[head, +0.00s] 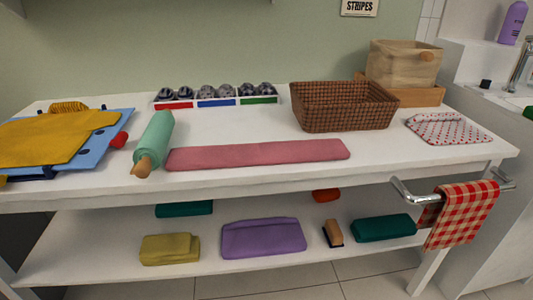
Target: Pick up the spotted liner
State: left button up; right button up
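The spotted liner (448,130) is a white folded cloth with red dots. It lies flat on the right end of the white table top, to the right of the brown woven basket (345,107). Its near edge is close to the table's front right corner. Nothing covers it. Neither of my grippers shows in the head view.
A wooden crate (402,63) stands behind the liner. A metal rail (418,192) with a red checked towel (462,214) juts out below the table's front right edge. A pink folded cloth (258,154) and a green roll (155,137) lie left of the basket.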

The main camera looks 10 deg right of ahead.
aim_at(444, 128)
jog(key=z, duration=1.35)
